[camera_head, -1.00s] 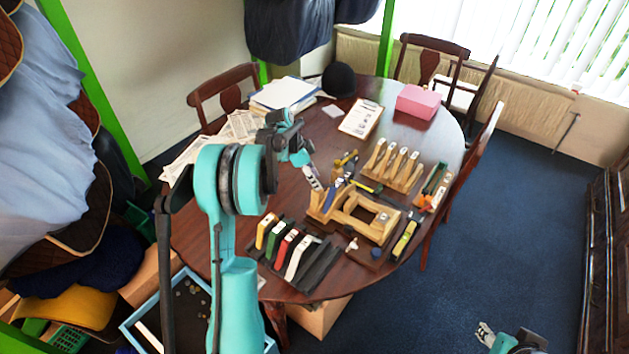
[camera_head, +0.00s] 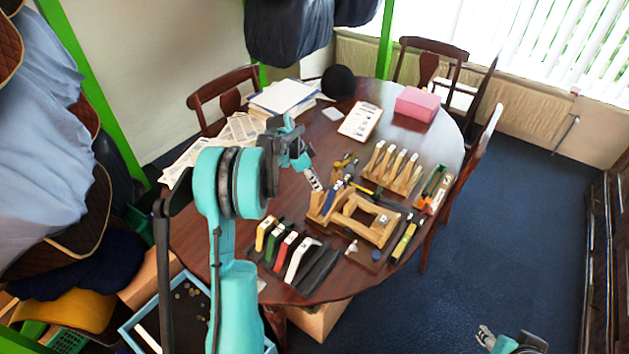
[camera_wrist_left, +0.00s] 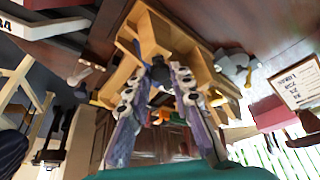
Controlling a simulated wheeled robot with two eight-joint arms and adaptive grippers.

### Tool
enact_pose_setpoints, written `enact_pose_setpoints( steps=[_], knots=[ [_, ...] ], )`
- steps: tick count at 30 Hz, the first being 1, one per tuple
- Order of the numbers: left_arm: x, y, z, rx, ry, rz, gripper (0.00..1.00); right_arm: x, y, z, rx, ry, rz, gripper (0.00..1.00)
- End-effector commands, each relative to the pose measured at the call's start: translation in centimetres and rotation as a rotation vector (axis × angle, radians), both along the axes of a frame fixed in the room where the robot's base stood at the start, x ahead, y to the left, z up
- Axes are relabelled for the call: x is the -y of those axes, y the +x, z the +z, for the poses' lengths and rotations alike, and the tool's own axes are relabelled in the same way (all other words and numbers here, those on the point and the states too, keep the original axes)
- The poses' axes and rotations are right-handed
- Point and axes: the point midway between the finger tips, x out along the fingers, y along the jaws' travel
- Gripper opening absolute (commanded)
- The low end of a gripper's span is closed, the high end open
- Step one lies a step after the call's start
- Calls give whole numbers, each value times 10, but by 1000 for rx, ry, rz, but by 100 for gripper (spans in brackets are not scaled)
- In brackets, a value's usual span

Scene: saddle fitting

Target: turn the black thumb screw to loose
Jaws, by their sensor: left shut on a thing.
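The black thumb screw (camera_wrist_left: 160,73) shows as a small dark knob between my left fingertips in the left wrist view. It sits at a pale wooden frame (camera_wrist_left: 180,38), which stands on the round table in the head view (camera_head: 366,218). My left gripper (camera_head: 317,188) reaches down to the left part of this frame. In the left wrist view my left gripper (camera_wrist_left: 158,75) is shut on the knob, a finger on either side. In the head view the fingers and wrist hide the screw. My right gripper (camera_head: 484,336) is far off at the bottom right, too small to tell its jaws.
Coloured gauge pieces (camera_head: 295,255) lie at the table's near edge. A rack of wooden pieces (camera_head: 394,170) stands behind the frame. A clipboard (camera_head: 360,122) and a pink box (camera_head: 417,104) lie farther back. Bare table (camera_head: 285,205) is left of the frame.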

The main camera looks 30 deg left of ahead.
Motion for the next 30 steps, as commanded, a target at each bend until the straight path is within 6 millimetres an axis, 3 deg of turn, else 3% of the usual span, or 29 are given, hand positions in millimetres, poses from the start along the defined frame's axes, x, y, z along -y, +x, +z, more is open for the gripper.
enact_pose_setpoints(
  steps=[30],
  knots=[
    [8, -2, 0, 1, 1, 908, 0, 0, 0, 2, 0, 0, 0, 40]
  ],
)
